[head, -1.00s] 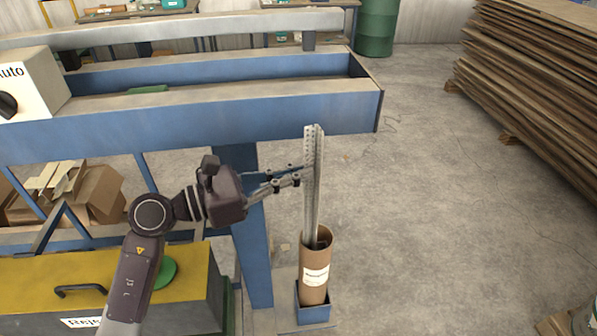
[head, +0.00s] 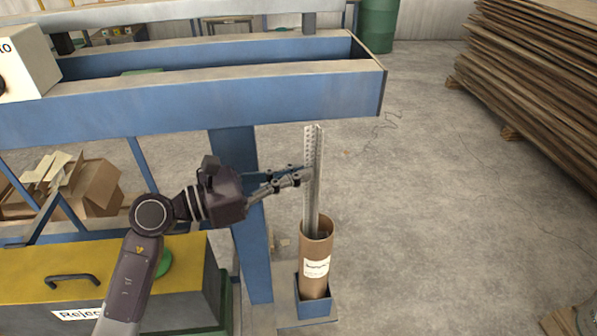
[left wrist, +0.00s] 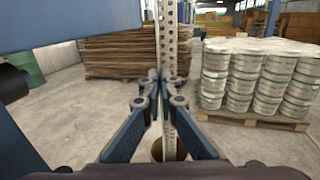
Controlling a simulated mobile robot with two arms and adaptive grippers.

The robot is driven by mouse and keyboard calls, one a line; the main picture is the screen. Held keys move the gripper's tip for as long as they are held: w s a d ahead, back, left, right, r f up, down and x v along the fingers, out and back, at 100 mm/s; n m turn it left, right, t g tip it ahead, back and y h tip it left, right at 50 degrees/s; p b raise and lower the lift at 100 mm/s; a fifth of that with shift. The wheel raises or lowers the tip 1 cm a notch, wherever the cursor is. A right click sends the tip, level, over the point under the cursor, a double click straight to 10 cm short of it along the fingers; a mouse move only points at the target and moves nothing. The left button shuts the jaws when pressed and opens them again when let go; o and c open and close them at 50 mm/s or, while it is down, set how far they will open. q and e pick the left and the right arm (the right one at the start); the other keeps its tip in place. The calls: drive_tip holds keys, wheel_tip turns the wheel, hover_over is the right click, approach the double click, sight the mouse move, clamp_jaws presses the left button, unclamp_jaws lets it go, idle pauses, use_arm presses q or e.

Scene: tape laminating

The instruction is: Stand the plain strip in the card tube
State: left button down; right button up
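A tall grey metal strip (head: 313,195) stands nearly upright with its lower end hidden inside the brown card tube (head: 316,286). Its left face shows rows of holes and its right face looks plain. I cannot tell whether this is one angled piece or two strips together. My left gripper (head: 302,174) is at the strip's middle, above the tube's rim. In the left wrist view the fingertips (left wrist: 161,77) are close together on the strip (left wrist: 168,40), and the tube's mouth (left wrist: 157,149) shows below. My right gripper is not in view.
The tube stands in a blue holder (head: 313,306) beside the blue machine frame's leg (head: 242,215). A yellow-topped box (head: 100,270) is at lower left. Stacked boards (head: 545,80) are at right. The floor right of the tube is clear.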

use_arm(q)
wheel_tip(320, 180, down, 3)
drive_tip(key=b, duration=0.2)
drive_tip(key=shift+f+b, duration=0.15)
drive_tip(key=shift+b, duration=0.25)
idle(0.3)
drive_tip(key=c, duration=2.6)
unclamp_jaws()
drive_tip(key=o, duration=0.5)
drive_tip(key=v, duration=0.8)
